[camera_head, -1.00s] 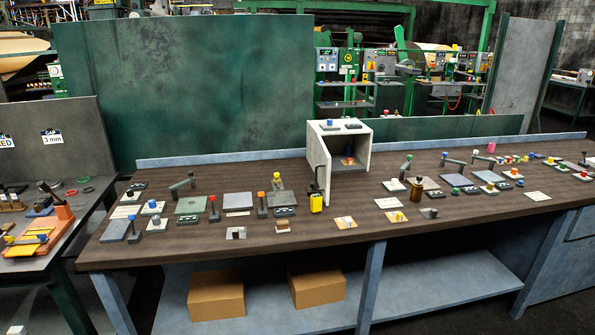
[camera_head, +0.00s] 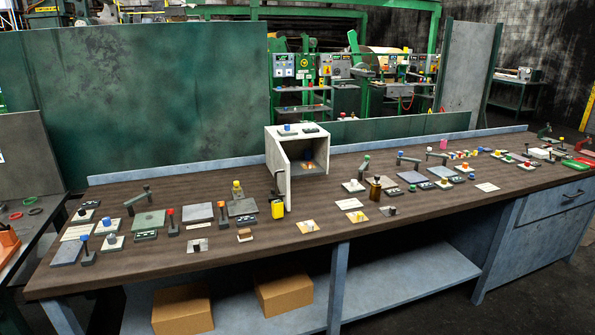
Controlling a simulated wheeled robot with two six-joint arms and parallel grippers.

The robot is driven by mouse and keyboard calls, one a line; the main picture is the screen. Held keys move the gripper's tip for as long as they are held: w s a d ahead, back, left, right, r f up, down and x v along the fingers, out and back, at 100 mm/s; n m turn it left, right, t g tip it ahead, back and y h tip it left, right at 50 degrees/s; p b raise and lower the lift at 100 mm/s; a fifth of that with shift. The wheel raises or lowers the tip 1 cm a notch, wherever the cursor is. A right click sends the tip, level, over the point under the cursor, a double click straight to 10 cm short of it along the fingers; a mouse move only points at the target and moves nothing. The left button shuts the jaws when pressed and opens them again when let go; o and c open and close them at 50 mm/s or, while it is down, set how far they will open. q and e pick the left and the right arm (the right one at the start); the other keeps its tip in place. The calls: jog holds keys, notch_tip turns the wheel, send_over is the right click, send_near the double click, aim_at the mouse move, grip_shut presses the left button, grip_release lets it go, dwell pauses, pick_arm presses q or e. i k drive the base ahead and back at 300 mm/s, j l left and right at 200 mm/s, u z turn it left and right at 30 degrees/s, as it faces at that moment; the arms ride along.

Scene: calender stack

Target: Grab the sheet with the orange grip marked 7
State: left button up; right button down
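I cannot read a 7 on any grip at this size, so I cannot tell which sheet is the marked one. An orange-topped post (camera_head: 222,206) stands beside a grey plate (camera_head: 198,212) on the left half of the workbench. A small orange spot (camera_head: 307,167) shows inside the open white box (camera_head: 295,150), whose interior is partly shaded. Two yellowish cards (camera_head: 357,216) lie near the bench front, with small pieces on them too small to make out. Neither of my grippers is in view.
The long dark brown bench (camera_head: 270,247) carries many small plates, knobs and levers. Two cardboard boxes (camera_head: 284,290) sit on the lower shelf. The bench's front strip is mostly clear.

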aim_at(310, 165)
jog(key=i+l, duration=0.25)
jog(key=l, duration=0.15)
jog(key=i+l+u, duration=0.1)
jog(key=i+l, duration=0.15)
jog(key=l, duration=0.15)
jog(key=i+l, duration=0.25)
jog(key=l, duration=0.2)
